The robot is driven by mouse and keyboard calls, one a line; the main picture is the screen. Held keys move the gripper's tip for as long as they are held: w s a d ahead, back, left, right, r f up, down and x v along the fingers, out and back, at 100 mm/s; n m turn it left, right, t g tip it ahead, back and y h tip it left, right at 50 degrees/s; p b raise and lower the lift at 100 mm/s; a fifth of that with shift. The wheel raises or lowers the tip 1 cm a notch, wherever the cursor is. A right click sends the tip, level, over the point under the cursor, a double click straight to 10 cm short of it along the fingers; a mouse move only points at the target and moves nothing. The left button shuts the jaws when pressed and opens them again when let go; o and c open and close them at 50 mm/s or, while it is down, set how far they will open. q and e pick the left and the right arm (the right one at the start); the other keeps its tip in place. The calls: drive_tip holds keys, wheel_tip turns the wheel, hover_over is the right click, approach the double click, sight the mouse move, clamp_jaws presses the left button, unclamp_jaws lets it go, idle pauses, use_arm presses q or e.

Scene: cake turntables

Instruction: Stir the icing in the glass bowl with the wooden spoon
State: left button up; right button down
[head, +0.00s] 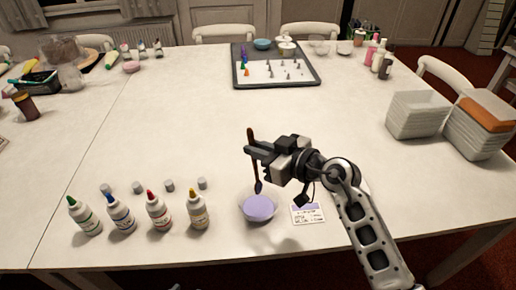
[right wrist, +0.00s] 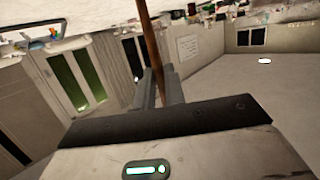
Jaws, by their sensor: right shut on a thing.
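The glass bowl (head: 259,208) stands on the table near its front edge and holds lavender icing. My right gripper (head: 254,150) is shut on the handle of the wooden spoon (head: 254,170). The spoon hangs nearly upright with its dark head (head: 258,187) down, close above the bowl's far rim in the head view; I cannot tell whether it touches the icing. In the right wrist view the spoon's handle (right wrist: 150,50) stands between the two fingers (right wrist: 160,88). My left gripper is not in view.
Several squeeze bottles (head: 158,211) with coloured tips stand left of the bowl, with small caps (head: 169,186) behind them. A printed card (head: 308,213) lies right of the bowl. Stacked containers (head: 417,115) stand at the right. A dark tray (head: 276,83) is at the back. The table's middle is clear.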

sight(251, 130)
drive_tip(key=shift+r, duration=0.1)
idle(0.4)
drive_tip(key=shift+r, duration=2.4)
